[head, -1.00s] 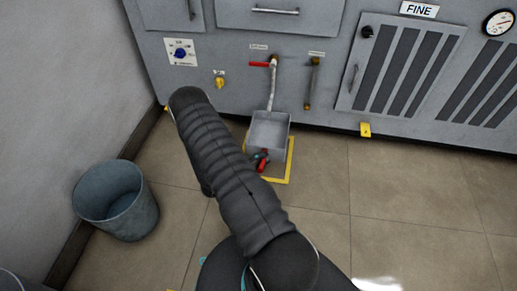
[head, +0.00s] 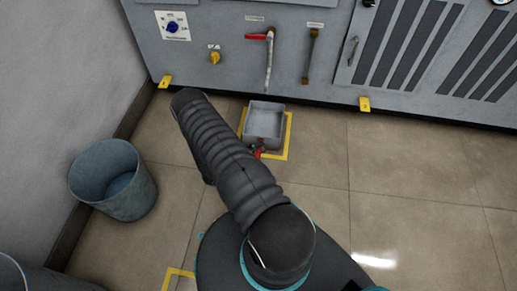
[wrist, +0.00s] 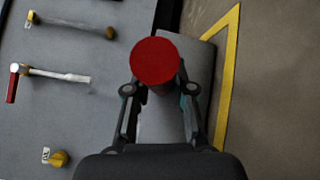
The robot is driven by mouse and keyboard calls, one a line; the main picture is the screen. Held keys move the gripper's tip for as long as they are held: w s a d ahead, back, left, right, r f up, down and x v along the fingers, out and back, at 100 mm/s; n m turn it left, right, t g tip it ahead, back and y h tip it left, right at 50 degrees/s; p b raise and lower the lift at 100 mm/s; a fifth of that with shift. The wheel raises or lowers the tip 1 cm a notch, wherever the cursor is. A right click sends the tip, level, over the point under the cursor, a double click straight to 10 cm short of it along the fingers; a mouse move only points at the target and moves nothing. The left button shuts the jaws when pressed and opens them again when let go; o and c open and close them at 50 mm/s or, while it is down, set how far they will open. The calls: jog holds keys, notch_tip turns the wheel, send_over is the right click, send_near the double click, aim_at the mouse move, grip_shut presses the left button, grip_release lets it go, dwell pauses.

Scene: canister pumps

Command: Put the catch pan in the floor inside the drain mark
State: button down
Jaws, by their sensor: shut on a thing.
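The catch pan (head: 264,108) is a grey open box with a red-ended handle (wrist: 154,60) on its near side. The drain mark (head: 288,137) is a yellow outline on the floor before the machine. In the head view the pan appears within the outline, with yellow showing at its left, right and front; its back line is hidden. I cannot tell whether the pan touches the floor. My gripper (wrist: 160,92) is shut on the pan's handle; in the head view my arm hides most of it. The wrist view shows the pan's grey side (wrist: 192,65) beside the yellow line.
A drain pipe with a red lever (head: 268,60) hangs on the machine front behind the pan, with a brown pipe (head: 311,55) to its right. A blue-grey bucket (head: 113,180) stands by the left wall. Floor to the right is clear.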

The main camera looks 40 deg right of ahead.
jog(key=shift+f, duration=0.1)
jog(key=c, duration=1)
grip_release()
